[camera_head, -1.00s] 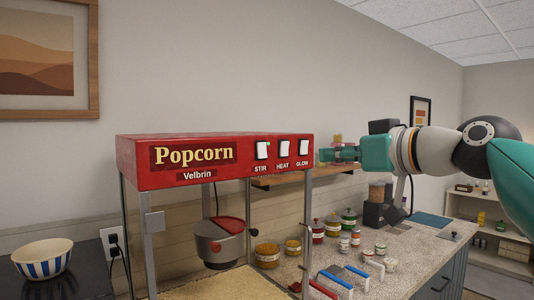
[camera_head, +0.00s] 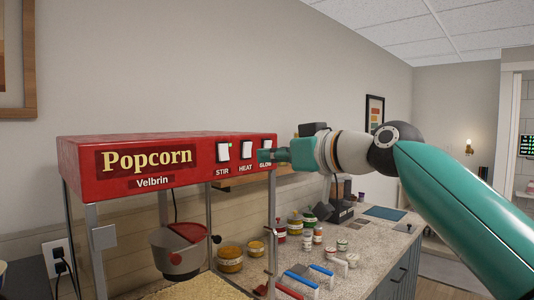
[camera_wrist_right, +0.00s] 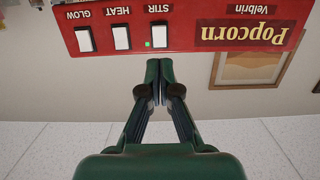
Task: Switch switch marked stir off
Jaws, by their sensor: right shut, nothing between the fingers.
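The red popcorn machine (camera_head: 80,160) has a front panel with three white rocker switches. The switch marked STIR (camera_head: 223,152) is leftmost, with a small lit green light by it. HEAT (camera_head: 246,150) is in the middle. GLOW is at the right, partly hidden by my right gripper (camera_head: 264,156). In the right wrist view the panel is upside down, with the STIR switch (camera_wrist_right: 159,36) and green light beyond the fingertips. My right gripper (camera_wrist_right: 159,64) is shut and empty, with no clear contact on a switch. My left gripper is not in view.
A kettle (camera_head: 180,248) hangs inside the machine. The counter (camera_head: 335,258) to the right holds several jars and small containers. A shelf (camera_head: 235,182) is on the wall behind. The space before the panel looks clear.

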